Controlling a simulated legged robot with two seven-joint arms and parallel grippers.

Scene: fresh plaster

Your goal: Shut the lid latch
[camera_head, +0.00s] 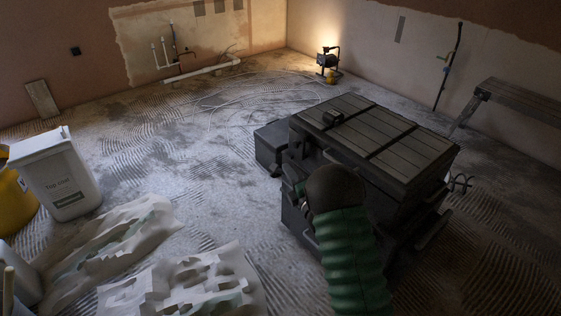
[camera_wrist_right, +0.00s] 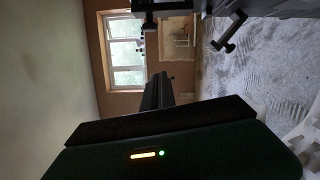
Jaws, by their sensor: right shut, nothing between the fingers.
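A large dark tool chest (camera_head: 385,165) with a slatted lid (camera_head: 375,130) stands right of centre in the head view. The lid lies down on the chest. In the wrist view my right fingers (camera_wrist_right: 158,90) are together and empty. A dark T-shaped part (camera_wrist_right: 229,32) shows above right of them, apart from them. My left gripper is out of view.
A smaller dark box (camera_head: 271,147) adjoins the chest's far left side. A lit work lamp (camera_head: 328,60) stands at the back, a trestle (camera_head: 515,100) at right. The middle floor is mostly clear.

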